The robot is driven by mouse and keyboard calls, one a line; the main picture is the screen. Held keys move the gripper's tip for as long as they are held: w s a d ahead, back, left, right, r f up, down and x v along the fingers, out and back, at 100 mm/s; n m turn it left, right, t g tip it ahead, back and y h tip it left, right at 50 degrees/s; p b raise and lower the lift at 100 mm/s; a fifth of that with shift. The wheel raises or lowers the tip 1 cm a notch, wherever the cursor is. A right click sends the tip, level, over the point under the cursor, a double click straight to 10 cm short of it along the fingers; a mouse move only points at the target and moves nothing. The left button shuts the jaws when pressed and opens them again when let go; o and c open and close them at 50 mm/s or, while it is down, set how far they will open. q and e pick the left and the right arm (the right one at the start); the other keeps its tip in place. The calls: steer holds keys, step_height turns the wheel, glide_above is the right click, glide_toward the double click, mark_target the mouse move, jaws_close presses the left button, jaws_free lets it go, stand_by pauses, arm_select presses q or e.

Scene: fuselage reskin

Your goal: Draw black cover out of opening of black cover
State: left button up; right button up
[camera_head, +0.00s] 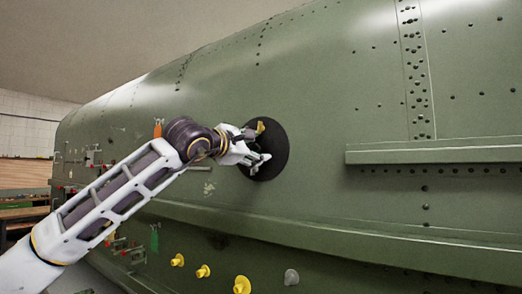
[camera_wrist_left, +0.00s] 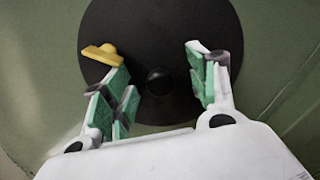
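The round black cover (camera_head: 277,163) lies against the green fuselage side in the middle of the head view. In the left wrist view the cover (camera_wrist_left: 160,25) fills the upper middle as a dark disc, with a small round dark knob (camera_wrist_left: 158,82) at its centre. My left gripper (camera_head: 264,144) is in front of the cover. In the left wrist view its fingers (camera_wrist_left: 163,84) stand apart on both sides of the knob, with an empty gap visible. I cannot tell whether the fingertips touch the cover. The opening behind the cover is hidden. My right gripper is not in view.
The green fuselage (camera_head: 330,80) fills most of the view. A ledge (camera_head: 435,152) juts out at the right, and a long rail runs below the cover. Several yellow plugs (camera_head: 242,285) and a grey one (camera_head: 291,277) sit low. A yellow piece (camera_wrist_left: 101,54) shows by the left finger.

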mark_target(252, 147)
arm_select(q)
steer(key=c, duration=0.5)
jaws_close()
steer(key=shift+s, duration=0.1)
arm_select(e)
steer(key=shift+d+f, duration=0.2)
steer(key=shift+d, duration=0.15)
arm_select(q)
steer(key=shift+s+a+b, duration=0.25)
steer(key=shift+b, duration=0.1)
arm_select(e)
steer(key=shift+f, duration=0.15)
arm_select(q)
steer(key=shift+s+a+b, duration=0.3)
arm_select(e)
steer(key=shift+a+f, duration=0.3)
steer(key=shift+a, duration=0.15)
arm_select(q)
steer(key=shift+s+a+b, duration=0.25)
steer(key=shift+s+b, duration=0.1)
steer(key=shift+s, duration=0.1)
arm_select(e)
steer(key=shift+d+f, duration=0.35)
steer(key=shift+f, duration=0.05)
arm_select(q)
steer(key=shift+s+a, duration=0.2)
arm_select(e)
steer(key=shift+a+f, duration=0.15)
